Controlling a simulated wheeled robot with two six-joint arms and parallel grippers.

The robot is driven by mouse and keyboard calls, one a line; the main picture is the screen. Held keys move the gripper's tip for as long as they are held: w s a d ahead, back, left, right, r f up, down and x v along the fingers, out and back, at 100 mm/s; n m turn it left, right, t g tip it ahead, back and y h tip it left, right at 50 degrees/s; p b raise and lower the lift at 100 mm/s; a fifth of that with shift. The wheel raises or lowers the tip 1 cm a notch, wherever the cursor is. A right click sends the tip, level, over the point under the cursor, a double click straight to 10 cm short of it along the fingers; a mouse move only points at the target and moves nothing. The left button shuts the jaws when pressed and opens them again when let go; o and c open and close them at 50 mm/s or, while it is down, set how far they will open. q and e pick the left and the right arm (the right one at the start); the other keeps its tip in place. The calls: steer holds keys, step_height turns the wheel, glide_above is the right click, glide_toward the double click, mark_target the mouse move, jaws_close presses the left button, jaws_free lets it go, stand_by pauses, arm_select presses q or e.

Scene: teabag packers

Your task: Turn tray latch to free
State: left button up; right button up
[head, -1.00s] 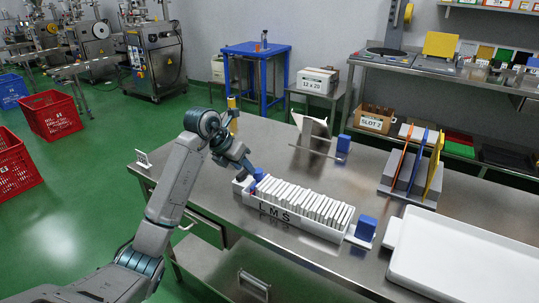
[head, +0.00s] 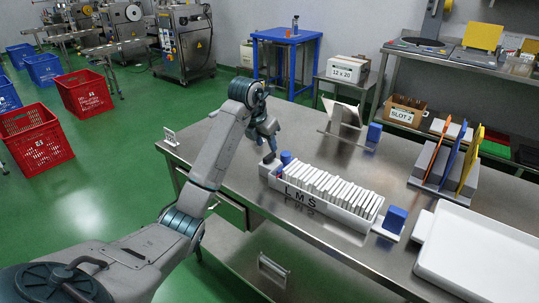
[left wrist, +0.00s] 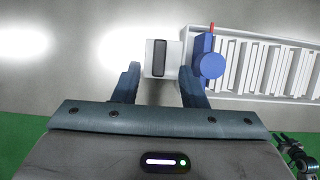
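A long white tray (head: 325,205) marked L M S holds a row of thin white packets on the steel table. At its left end stands a blue round-topped piece (head: 286,157), which also shows in the left wrist view (left wrist: 211,66) beside a thin red part. Left of it is a small white block (left wrist: 151,62) with a dark bar (left wrist: 159,58) on top; this may be the latch. My left gripper (head: 270,158) is low at this end. In the left wrist view my left gripper (left wrist: 160,72) is open, its fingers either side of the block; contact is unclear.
A blue block (head: 395,219) stands at the tray's right end, with a large white tray (head: 480,250) beyond. A grey rack (head: 430,165) with coloured panels and a small stand (head: 340,120) are behind.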

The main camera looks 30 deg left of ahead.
mark_target(271, 154)
arm_select(q)
steer(key=shift+x, duration=2.75)
steer(key=shift+r, duration=0.1)
jaws_close()
